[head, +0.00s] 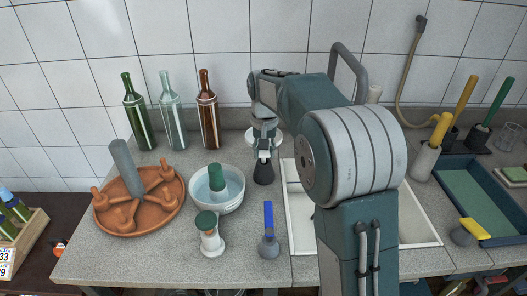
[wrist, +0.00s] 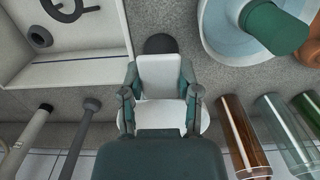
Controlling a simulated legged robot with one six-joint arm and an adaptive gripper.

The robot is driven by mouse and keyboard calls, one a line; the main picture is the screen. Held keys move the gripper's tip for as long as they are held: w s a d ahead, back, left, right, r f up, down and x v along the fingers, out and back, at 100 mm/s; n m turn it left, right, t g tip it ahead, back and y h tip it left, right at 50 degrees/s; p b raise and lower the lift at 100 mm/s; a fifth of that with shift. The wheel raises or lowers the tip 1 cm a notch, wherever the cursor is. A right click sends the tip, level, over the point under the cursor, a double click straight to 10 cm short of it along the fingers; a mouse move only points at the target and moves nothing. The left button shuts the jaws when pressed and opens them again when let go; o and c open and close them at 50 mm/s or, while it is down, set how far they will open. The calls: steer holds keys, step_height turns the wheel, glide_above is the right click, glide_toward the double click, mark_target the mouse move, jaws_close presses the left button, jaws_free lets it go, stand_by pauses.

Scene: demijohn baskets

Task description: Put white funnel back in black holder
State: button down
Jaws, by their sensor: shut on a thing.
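My gripper (head: 264,154) points down over the counter, left of the sink, shut on the white funnel (head: 251,138). The funnel's pale wide part shows on both sides of my gripper in the head view. In the wrist view the white funnel (wrist: 160,78) fills the space between the two dark fingers. The black holder (head: 263,175) stands on the counter directly below my gripper. In the wrist view only a dark rounded part of the holder (wrist: 160,43) shows past the funnel. My gripper hides where funnel and holder meet, so I cannot tell whether the funnel is seated.
A white bowl (head: 230,204) with a green-ended piece stands close left. A green-topped white item (head: 210,237) and a blue-handled brush (head: 269,230) stand in front. Bottles (head: 208,112) line the wall, an orange tray (head: 160,220) lies left, the sink (head: 300,215) right.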

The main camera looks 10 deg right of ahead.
steer(key=shift+d+f, duration=0.15)
steer(key=shift+f, duration=2.25)
steer(key=shift+c, duration=1.2)
jaws_free()
steer(key=shift+r, duration=0.1)
step_height(320, 180, up, 12)
steer(key=shift+w+f, duration=0.15)
steer(key=shift+f, duration=0.1)
steer(key=shift+r, duration=0.1)
